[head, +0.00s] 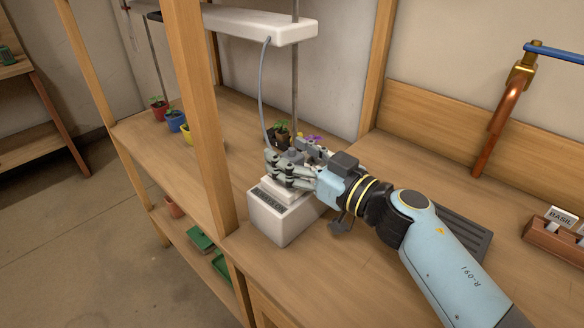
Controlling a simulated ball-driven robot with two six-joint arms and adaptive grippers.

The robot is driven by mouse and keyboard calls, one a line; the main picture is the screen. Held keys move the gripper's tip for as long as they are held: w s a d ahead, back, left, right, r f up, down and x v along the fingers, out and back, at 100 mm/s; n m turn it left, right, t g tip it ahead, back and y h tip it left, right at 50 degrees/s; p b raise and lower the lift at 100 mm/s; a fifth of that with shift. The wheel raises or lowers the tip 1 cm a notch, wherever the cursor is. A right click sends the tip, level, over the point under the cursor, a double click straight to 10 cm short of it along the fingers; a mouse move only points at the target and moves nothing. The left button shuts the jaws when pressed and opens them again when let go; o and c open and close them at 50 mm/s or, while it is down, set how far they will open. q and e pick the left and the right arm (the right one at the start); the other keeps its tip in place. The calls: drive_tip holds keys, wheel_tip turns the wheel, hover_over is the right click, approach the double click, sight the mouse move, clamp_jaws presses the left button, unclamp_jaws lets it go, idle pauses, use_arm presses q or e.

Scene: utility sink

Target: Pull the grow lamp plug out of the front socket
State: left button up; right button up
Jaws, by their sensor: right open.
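The grow lamp (255,24) is a long white bar hanging over the shelf at the top. Its grey cord (261,92) runs down from the bar to my right gripper. My right gripper (275,170) is open over the top of a white socket box (282,222) with a dark label. The box stands on the wooden bench. The fingers largely hide the plug and the socket, so I cannot tell whether they touch the plug. My left gripper is not in view.
A wooden post (196,105) rises just left of the box. Small potted seedlings (176,121) stand on the shelf behind it. A dark grey slotted tray (452,235) lies right of the box, beyond my arm. A wooden label holder (556,240) and a copper pipe (500,120) are at the right.

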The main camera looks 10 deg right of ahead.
sight(297, 155)
clamp_jaws()
idle(0.3)
drive_tip(key=shift+w+r+p, duration=0.1)
drive_tip(key=shift+r+p, duration=0.25)
drive_tip(key=shift+r, duration=0.2)
drive_tip(key=r, duration=0.1)
drive_tip(key=r+p, duration=0.2)
drive_tip(key=shift+s+d+r, duration=0.3)
drive_tip(key=shift+d+r, duration=0.1)
drive_tip(key=s+d+r+p, duration=0.1)
drive_tip(key=s+d+r, duration=0.3)
drive_tip(key=d, duration=0.5)
wheel_tip(297, 155, up, 2)
drive_tip(key=shift+s+d+r, duration=0.1)
drive_tip(key=shift+s+d, duration=0.2)
drive_tip(key=shift+d, duration=0.05)
drive_tip(key=shift+p, duration=0.7)
